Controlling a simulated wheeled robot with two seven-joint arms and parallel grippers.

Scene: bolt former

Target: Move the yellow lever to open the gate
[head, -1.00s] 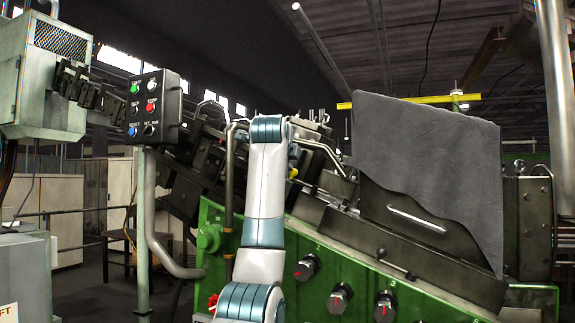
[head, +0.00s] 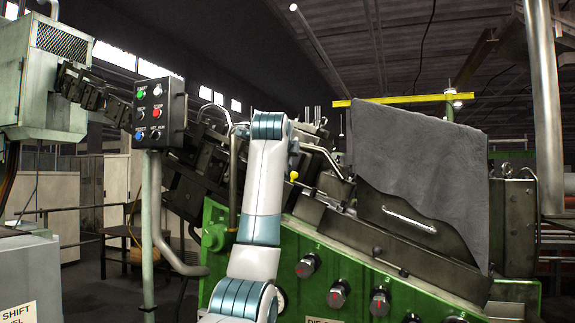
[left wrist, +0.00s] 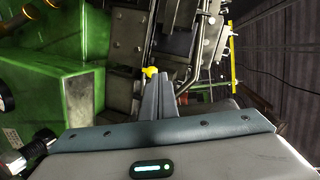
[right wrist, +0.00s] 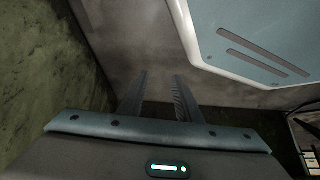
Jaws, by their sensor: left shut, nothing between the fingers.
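The yellow lever shows as a small yellow knob (head: 293,177) on the green machine, just right of my left arm in the head view. It also shows in the left wrist view as a yellow knob (left wrist: 151,72) at the tips of my left gripper (left wrist: 162,76). That gripper is shut and empty, close to the knob; I cannot tell whether they touch. In the head view my left arm hides the gripper. My right gripper (right wrist: 162,77) is open and empty, beside a grey surface. I cannot make out which part is the gate.
A grey cloth (head: 425,150) hangs over the machine near a yellow bar (head: 400,99). A button box (head: 160,112) on a post stands left of my arm. Black knobs (head: 338,293) line the green front (head: 375,265). Bent pipes (head: 322,155) run near the yellow knob.

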